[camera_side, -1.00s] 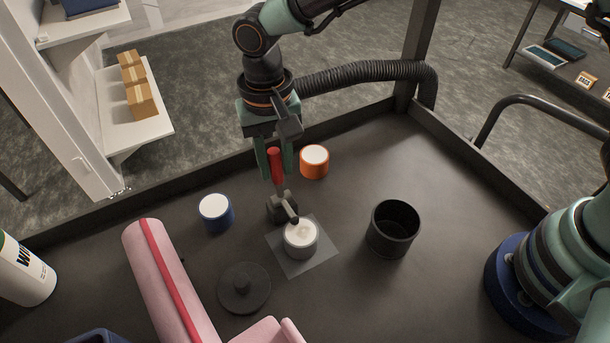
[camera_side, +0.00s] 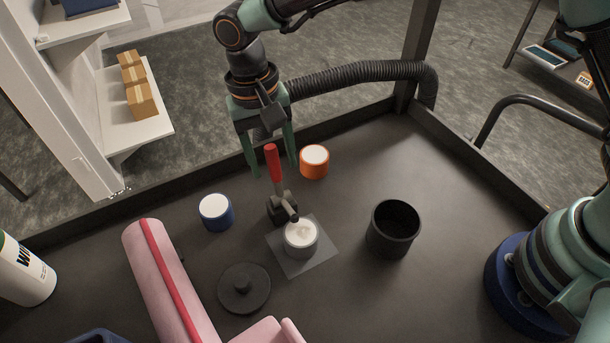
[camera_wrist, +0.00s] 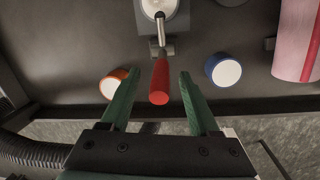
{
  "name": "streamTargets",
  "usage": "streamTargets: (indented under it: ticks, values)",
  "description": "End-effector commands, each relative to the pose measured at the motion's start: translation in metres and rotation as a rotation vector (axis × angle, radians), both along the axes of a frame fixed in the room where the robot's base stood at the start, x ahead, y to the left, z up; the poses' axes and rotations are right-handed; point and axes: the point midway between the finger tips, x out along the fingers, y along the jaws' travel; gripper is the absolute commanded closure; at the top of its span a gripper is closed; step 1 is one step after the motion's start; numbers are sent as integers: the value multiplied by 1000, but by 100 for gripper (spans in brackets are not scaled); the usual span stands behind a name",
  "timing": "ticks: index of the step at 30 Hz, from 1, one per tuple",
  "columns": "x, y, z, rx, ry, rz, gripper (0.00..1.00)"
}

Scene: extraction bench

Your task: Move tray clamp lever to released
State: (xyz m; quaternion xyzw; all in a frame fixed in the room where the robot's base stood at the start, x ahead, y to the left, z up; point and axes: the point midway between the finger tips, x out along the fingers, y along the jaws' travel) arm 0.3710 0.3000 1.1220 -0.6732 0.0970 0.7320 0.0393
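The tray clamp has a red-handled lever (camera_side: 273,163) that stands nearly upright from its dark base (camera_side: 280,207). Its arm reaches over a white-topped cup (camera_side: 301,238) on a grey square plate (camera_side: 291,269). My gripper (camera_side: 270,170) is open, with its green fingers spread wide and apart from the lever. In the wrist view the red handle (camera_wrist: 159,82) shows beyond and between the open fingertips (camera_wrist: 158,77), touching neither. Nothing is held.
A blue jar (camera_side: 216,212) stands left of the clamp and an orange jar (camera_side: 314,162) close to its right. A black open pot (camera_side: 393,229) is farther right. A dark round lid (camera_side: 244,288) and a pink padded object (camera_side: 166,281) lie in front and left.

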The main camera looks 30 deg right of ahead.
Motion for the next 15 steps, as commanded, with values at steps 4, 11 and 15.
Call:
streamTargets:
  ticks: [4,11,15]
  values:
    - [-1,1,1,-1,0,1,38]
    - [3,3,29,3,-3,2,38]
    - [6,5,59,2,-3,1,38]
